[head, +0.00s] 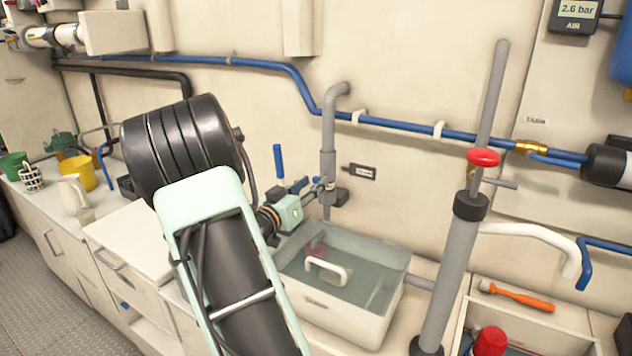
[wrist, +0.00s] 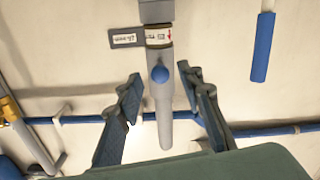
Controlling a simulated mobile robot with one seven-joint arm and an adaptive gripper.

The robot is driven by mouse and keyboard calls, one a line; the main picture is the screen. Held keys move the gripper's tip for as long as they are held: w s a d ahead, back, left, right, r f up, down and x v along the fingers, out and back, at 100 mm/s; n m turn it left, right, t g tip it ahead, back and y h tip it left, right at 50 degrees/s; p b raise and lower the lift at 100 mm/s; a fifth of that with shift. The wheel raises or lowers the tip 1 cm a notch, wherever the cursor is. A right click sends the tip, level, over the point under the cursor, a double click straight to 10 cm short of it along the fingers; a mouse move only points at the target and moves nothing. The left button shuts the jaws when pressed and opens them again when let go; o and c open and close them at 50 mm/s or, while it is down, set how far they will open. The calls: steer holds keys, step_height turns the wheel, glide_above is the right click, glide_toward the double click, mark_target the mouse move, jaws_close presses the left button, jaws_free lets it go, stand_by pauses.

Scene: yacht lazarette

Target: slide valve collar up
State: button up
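A grey pipe (head: 329,139) with a hooked top stands against the wall; it also shows in the wrist view (wrist: 165,125), which looks upside down. There a pale collar-like band (wrist: 158,36) with a small red arrow rings the pipe beside a dark label tag (wrist: 125,39). A blue round knob (wrist: 160,74) sticks out from the pipe by the band. My gripper (wrist: 159,80) is open, one finger on each side of the pipe and knob, with gaps showing. In the head view my gripper (head: 323,187) is at the pipe's lower part and partly hides the band area.
A water-filled basin (head: 377,320) stands below my gripper. Blue piping (head: 400,127) runs along the wall. A blue handle (head: 278,161) is left of the pipe. An orange-handled tool (head: 520,297) lies lower right.

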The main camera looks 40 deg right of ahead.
mark_target(324, 168)
steer(key=shift+x, duration=1.35)
steer(key=shift+c, duration=0.6)
jaws_close()
